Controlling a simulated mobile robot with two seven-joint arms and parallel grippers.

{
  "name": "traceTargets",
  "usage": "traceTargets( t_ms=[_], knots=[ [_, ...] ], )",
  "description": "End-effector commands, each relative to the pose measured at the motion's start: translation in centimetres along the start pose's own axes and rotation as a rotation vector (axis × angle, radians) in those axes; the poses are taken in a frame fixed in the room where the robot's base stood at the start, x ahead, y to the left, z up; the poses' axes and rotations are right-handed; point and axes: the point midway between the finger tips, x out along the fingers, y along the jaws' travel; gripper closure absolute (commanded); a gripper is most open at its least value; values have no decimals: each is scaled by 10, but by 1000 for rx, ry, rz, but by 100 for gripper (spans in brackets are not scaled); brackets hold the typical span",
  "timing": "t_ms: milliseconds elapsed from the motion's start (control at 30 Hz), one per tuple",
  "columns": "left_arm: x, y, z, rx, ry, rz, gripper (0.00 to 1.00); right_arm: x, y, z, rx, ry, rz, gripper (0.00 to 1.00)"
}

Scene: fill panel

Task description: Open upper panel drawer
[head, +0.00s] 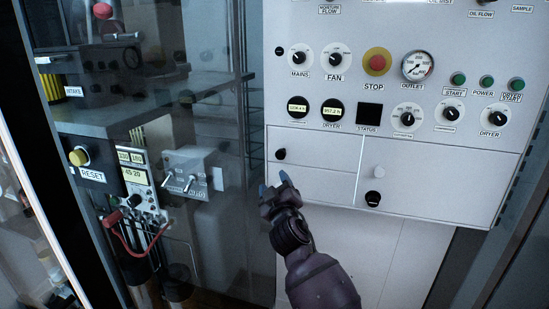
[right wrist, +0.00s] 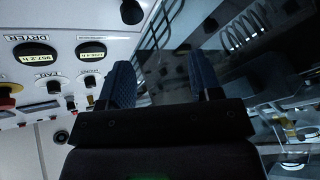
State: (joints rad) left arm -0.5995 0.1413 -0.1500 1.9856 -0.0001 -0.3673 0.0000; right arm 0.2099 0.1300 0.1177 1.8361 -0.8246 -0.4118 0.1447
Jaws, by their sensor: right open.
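The upper panel drawer (head: 318,158) is the flat white front at the lower left of the control panel, and it sits flush. Its small black knob (head: 281,154) is near its left end. The same knob (right wrist: 132,11) shows at the top of the right wrist view, beyond the fingers. My right gripper (head: 274,184) is open and empty, with blue fingertips just below the knob and apart from it in the picture. In the right wrist view its two fingers (right wrist: 164,82) stand apart with nothing between them. My left gripper is not in view.
Below is another white front (head: 325,186). Switches, gauges and the red stop button (head: 377,62) sit above. A glass-fronted cabinet with a RESET box (head: 88,172) stands left.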

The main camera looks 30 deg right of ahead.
Motion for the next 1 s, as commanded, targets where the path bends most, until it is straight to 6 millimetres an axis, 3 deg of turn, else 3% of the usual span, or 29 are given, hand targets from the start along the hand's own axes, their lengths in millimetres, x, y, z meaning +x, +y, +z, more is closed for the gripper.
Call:
traceTargets(
  t_ms=[200, 467, 1000],
  knots=[
    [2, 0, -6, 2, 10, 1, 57, 7, 23, 16, -157, -38, 115, 42],
    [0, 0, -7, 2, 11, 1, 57, 12, 27, 16, -167, -39, 142, 42],
    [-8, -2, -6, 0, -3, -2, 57, 92, 39, 18, -167, -39, 141, 42]
  ],
)
